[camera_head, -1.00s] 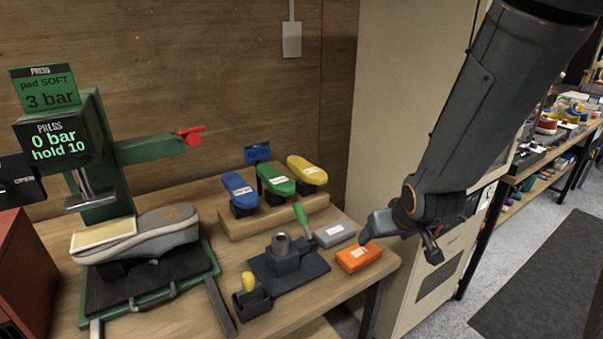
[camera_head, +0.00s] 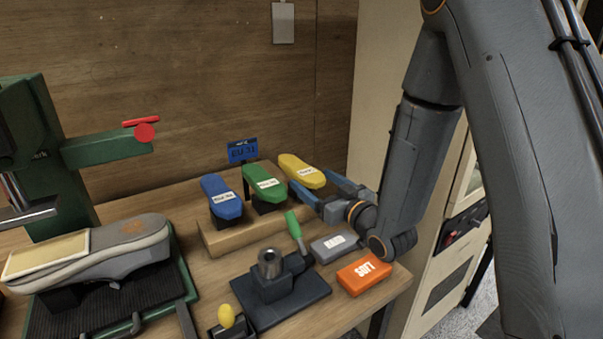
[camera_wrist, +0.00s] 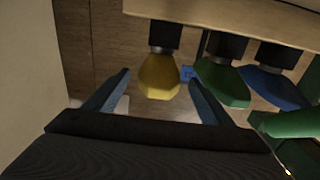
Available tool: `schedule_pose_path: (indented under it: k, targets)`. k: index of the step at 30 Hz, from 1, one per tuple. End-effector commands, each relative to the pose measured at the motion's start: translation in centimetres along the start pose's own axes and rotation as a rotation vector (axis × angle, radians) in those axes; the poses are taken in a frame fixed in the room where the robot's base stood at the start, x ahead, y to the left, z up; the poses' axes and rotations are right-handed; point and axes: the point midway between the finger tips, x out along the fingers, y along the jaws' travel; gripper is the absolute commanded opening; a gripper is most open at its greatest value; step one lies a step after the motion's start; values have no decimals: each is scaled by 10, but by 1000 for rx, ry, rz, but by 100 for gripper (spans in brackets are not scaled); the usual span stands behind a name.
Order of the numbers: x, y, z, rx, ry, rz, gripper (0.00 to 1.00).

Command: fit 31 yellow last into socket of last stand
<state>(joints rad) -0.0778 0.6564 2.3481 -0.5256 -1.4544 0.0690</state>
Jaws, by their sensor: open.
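The yellow last (camera_head: 301,171) sits at the right end of the wooden rack, with a small white label on top. It also shows in the wrist view (camera_wrist: 159,77), between my two fingers and apart from both. My gripper (camera_head: 322,190) is open and empty, with its fingers reaching toward the yellow last from the right. The wrist view shows the fingers (camera_wrist: 160,84) spread around its end. The last stand (camera_head: 281,290) is a dark base with an upright metal socket (camera_head: 270,262), empty at its top, on the table in front of the rack.
A green last (camera_head: 265,184) and a blue last (camera_head: 221,196) stand left of the yellow one. A grey block (camera_head: 334,246), an orange SOFT block (camera_head: 363,273) and a green handle (camera_head: 294,224) lie near the stand. The press with a sneaker (camera_head: 110,250) is at left.

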Motion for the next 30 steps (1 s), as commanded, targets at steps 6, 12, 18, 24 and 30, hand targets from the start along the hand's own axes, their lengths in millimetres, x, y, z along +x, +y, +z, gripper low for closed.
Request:
schedule_pose_path:
  k: [6, 12, 18, 24, 30]
  targets:
    - [24, 0, -1, 0, -2, -1, 76]
    - [51, 2, -1, -1, -1, 2, 76]
    - [59, 4, 1, 0, -2, 4, 76]
    - [58, 4, 1, 0, -3, 5, 65]
    - [58, 4, 1, 0, -2, 5, 32]
